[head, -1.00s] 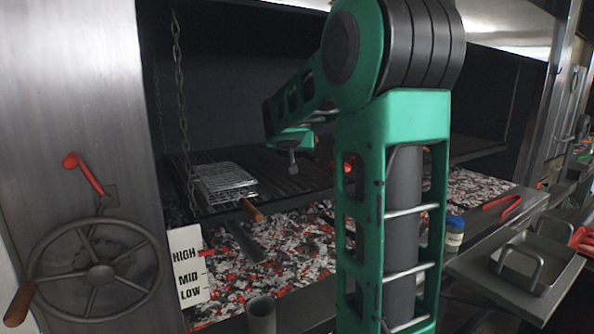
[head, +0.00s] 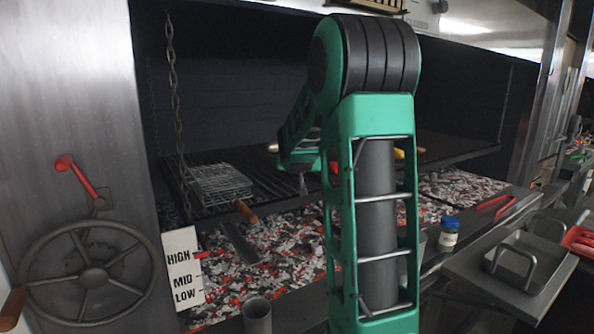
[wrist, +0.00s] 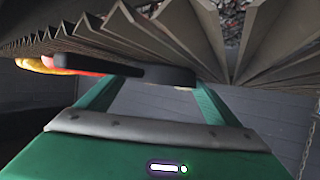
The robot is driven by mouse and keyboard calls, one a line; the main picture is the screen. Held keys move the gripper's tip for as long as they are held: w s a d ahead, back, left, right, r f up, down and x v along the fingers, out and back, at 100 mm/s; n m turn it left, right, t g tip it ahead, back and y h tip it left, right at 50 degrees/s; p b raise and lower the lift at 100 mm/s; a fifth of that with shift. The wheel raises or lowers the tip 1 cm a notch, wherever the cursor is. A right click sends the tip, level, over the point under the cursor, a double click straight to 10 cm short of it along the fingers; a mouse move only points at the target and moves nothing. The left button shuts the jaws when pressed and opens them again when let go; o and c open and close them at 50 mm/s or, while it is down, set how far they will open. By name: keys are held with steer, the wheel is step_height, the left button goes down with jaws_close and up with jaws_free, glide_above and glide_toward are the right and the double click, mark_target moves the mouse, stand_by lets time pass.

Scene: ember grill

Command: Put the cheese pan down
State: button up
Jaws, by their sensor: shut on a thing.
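In the wrist view my gripper (wrist: 158,84) is shut on a dark handle-like bar (wrist: 125,66), which I take to be the cheese pan's handle. A yellow and red part (wrist: 62,66) shows beyond the bar's left end. I cannot tell from this view whether it is the pan's body or its contents. The ribbed bars of the grill grate (wrist: 130,35) are very close to the bar; I cannot tell whether they touch. In the head view my arm hides most of the gripper and the pan.
A wire basket (head: 220,184) with a wooden handle lies on the grate at left. Glowing coals (head: 285,255) lie below. A crank wheel (head: 92,280) and height sign (head: 182,268) stand at left. A jar (head: 449,234) and metal tray (head: 530,270) are at right.

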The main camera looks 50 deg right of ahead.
steer(key=o, duration=1.3)
steer(key=shift+o, duration=0.2)
steer(key=v, duration=1.2)
